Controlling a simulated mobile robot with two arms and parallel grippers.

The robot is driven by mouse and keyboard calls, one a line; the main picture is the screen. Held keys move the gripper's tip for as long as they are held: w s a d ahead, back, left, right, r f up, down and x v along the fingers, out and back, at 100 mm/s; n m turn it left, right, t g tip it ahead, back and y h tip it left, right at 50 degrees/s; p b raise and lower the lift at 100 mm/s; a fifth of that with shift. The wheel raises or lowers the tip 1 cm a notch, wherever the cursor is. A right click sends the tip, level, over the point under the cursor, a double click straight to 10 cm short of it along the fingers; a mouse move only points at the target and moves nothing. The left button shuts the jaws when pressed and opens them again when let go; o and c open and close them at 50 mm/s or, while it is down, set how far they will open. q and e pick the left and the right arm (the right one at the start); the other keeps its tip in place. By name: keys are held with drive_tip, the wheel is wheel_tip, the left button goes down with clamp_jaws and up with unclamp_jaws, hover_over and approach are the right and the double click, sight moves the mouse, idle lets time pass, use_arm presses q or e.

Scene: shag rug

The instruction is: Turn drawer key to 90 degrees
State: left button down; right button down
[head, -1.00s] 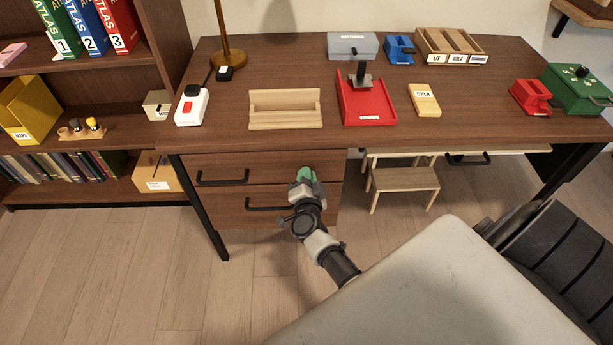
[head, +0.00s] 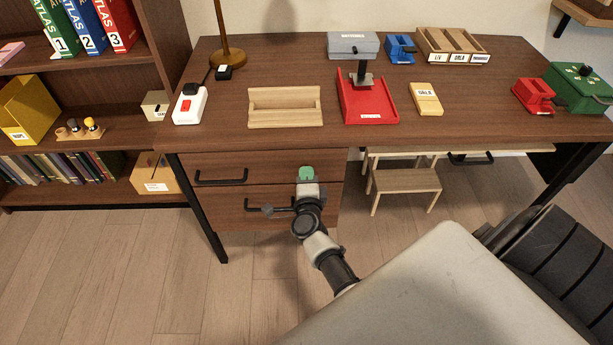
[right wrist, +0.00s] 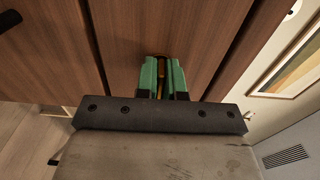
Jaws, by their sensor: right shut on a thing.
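The desk's upper drawer (head: 265,163) is closed, with a black bar handle (head: 222,178) at its left. My right gripper (head: 306,173) is at the right part of this drawer's front. In the right wrist view its green fingers (right wrist: 162,77) are shut on the brass-coloured drawer key (right wrist: 161,80), which shows as a thin strip between them at the wood front. Most of the key is hidden by the fingers, and its exact angle cannot be told. My left gripper is not in view.
A lower drawer (head: 240,218) with its own handle sits below, close to my right wrist. The desk top (head: 230,140) holds a wooden tray (head: 285,121), a red tray (head: 370,117) and other items. A small stool (head: 405,180) stands under the desk.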

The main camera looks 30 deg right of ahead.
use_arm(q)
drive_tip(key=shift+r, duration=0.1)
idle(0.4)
use_arm(e)
drive_tip(key=c, duration=1.2)
unclamp_jaws()
drive_tip(key=shift+c, duration=0.2)
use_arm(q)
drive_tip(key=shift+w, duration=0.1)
